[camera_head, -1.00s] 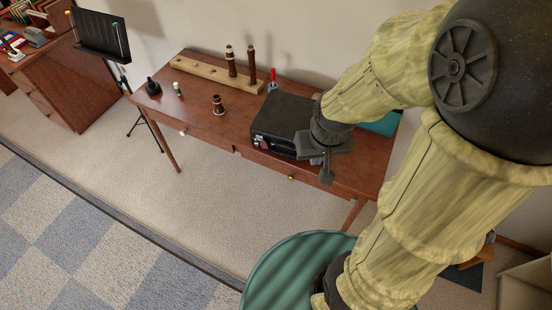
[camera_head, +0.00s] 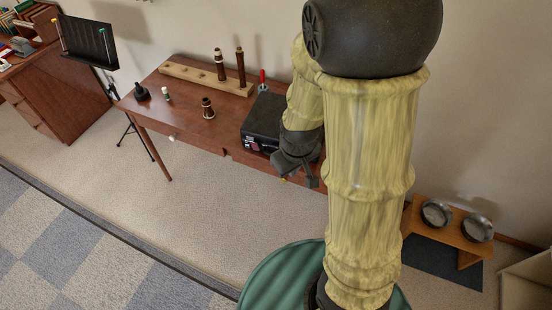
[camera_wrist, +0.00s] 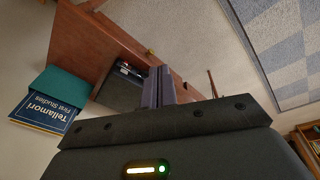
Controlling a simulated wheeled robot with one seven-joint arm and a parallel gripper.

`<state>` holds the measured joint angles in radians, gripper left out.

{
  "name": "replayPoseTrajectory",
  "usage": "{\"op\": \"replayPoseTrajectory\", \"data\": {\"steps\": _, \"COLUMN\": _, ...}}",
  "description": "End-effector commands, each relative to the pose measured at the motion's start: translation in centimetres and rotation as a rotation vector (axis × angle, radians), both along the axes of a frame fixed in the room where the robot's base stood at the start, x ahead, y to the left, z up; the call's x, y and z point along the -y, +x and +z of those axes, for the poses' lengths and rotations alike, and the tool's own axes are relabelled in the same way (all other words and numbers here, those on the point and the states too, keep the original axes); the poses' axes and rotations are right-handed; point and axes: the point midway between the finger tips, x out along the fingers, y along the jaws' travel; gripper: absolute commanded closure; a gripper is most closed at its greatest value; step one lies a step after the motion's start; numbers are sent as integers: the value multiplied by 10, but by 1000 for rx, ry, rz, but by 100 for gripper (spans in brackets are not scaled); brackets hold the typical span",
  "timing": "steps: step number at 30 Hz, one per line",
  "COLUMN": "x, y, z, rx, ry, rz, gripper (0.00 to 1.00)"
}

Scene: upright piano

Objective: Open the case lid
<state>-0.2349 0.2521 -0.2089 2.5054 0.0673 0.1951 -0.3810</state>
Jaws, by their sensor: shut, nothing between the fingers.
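The case is a dark, boxy thing (camera_head: 262,115) on the wooden desk, and its lid looks shut. Its right part is hidden behind my arm in the head view. In the wrist view the case (camera_wrist: 119,92) shows just left of my fingers, with small items at its front edge. My gripper (camera_head: 311,181) hangs in front of the desk's front edge, to the right of the case's front. Its fingers also show in the wrist view (camera_wrist: 158,86), shut together and holding nothing. I cannot tell whether they touch the case, but they look apart from it.
The wooden desk (camera_head: 190,124) holds a peg board (camera_head: 186,75) with dark instrument joints, and small bottles. A red-handled tool (camera_head: 263,82) stands behind the case. A blue book (camera_wrist: 50,113) and a green one (camera_wrist: 70,88) lie beside the case. The floor before the desk is clear.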

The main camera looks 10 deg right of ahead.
Motion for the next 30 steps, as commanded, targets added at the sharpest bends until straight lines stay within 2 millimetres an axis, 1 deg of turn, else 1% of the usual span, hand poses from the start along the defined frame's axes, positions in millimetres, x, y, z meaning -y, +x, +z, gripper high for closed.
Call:
{"op": "replayPoseTrajectory", "data": {"steps": 1, "x": 0, "y": 6, "z": -38, "rx": -17, "ry": -40, "rz": 73, "gripper": 100}}
{"op": "replayPoseTrajectory", "data": {"steps": 6, "x": 7, "y": 27, "z": -112, "rx": -38, "ry": -205, "rz": 339, "gripper": 100}}
{"op": "replayPoseTrajectory", "data": {"steps": 9, "x": 12, "y": 39, "z": -150, "rx": -52, "ry": -326, "rz": 510, "gripper": 100}}
{"op": "replayPoseTrajectory", "data": {"steps": 12, "x": 17, "y": 54, "z": -184, "rx": -68, "ry": -466, "rz": 692, "gripper": 100}}
{"op": "replayPoseTrajectory", "data": {"steps": 15, "x": 22, "y": 70, "z": -211, "rx": -86, "ry": -625, "rz": 880, "gripper": 100}}
{"op": "replayPoseTrajectory", "data": {"steps": 18, "x": 24, "y": 90, "z": -232, "rx": -109, "ry": -802, "rz": 1070, "gripper": 100}}
{"op": "replayPoseTrajectory", "data": {"steps": 22, "x": 19, "y": 120, "z": -247, "rx": -145, "ry": -1061, "rz": 1320, "gripper": 100}}
{"op": "replayPoseTrajectory", "data": {"steps": 24, "x": 10, "y": 136, "z": -249, "rx": -167, "ry": -1214, "rz": 1449, "gripper": 100}}
{"op": "replayPoseTrajectory", "data": {"steps": 27, "x": -7, "y": 157, "z": -247, "rx": -201, "ry": -1421, "rz": 1602, "gripper": 100}}
{"op": "replayPoseTrajectory", "data": {"steps": 30, "x": -24, "y": 170, "z": -241, "rx": -229, "ry": -1574, "rz": 1701, "gripper": 100}}
